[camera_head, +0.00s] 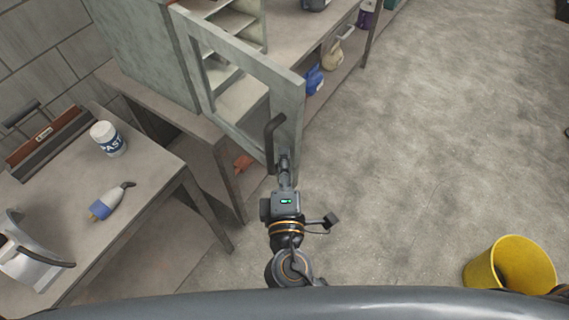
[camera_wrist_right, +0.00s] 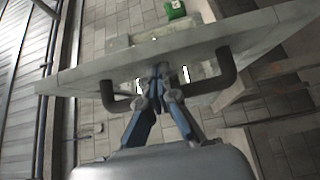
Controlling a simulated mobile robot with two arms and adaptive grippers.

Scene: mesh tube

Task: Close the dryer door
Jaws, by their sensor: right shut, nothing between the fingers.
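The dryer door (camera_head: 290,95) is a grey frame with an open or clear middle, standing swung out from the dryer cabinet (camera_head: 145,45). Its dark bar handle (camera_head: 274,135) is on the near side of the frame. My right gripper (camera_head: 284,157) is shut and empty at the door's near lower corner, beside the handle. In the right wrist view, the fingertips (camera_wrist_right: 160,72) are close together at the door face, between the two ends of the handle (camera_wrist_right: 215,82). I cannot tell whether they touch the door.
A table (camera_head: 150,185) on the left holds a white jar (camera_head: 107,138) and a blue-white bottle (camera_head: 106,203). A shelf under the bench holds a blue jug (camera_head: 314,79). A yellow bucket (camera_head: 482,268) stands at the lower right. The floor to the right is mostly clear.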

